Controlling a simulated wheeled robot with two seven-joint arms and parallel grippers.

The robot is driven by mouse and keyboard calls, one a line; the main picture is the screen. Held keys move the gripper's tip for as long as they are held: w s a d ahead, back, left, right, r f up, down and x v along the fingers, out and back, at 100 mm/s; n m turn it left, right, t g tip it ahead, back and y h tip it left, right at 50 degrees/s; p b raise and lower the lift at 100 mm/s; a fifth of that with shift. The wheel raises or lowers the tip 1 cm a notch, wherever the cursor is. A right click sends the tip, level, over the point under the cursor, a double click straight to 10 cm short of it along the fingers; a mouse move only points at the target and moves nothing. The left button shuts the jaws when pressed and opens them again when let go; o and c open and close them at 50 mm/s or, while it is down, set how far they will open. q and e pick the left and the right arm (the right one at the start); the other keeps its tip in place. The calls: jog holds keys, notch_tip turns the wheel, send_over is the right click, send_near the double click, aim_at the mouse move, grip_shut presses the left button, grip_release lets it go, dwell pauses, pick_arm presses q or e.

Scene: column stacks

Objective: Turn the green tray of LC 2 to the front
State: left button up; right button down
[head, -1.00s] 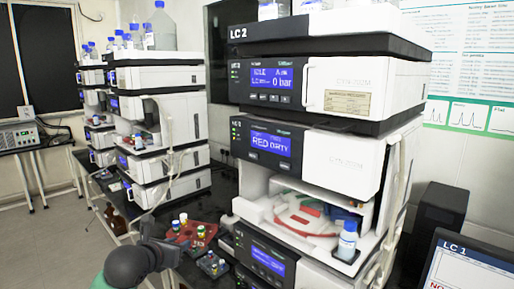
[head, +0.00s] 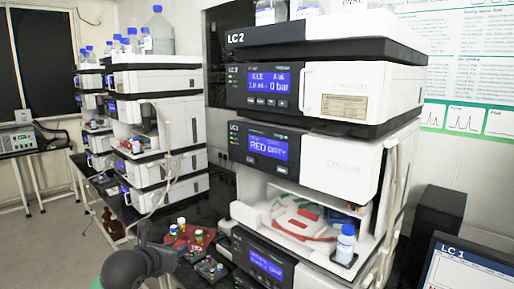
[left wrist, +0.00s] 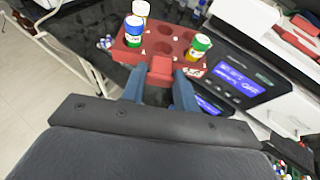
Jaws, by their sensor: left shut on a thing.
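LC 2 (head: 262,150) is a tall white and black instrument stack at the right. Its open sampler bay holds a round white carousel (head: 292,222) with red segments at the front and right. The lit display (head: 267,146) starts with "RED"; the rest is hard to read. My left gripper (left wrist: 161,82) is shut on the tab of a red vial rack (left wrist: 158,42), which also shows in the head view (head: 190,237). The rack carries vials with blue, yellow and green caps. My right gripper is not in view.
A blue-capped bottle (head: 345,245) stands at the bay's front right corner. A small dark vial rack (head: 210,268) sits on the bench in front of LC 2. A second instrument stack (head: 155,130) is at the left. An LC 1 monitor (head: 468,268) is at lower right.

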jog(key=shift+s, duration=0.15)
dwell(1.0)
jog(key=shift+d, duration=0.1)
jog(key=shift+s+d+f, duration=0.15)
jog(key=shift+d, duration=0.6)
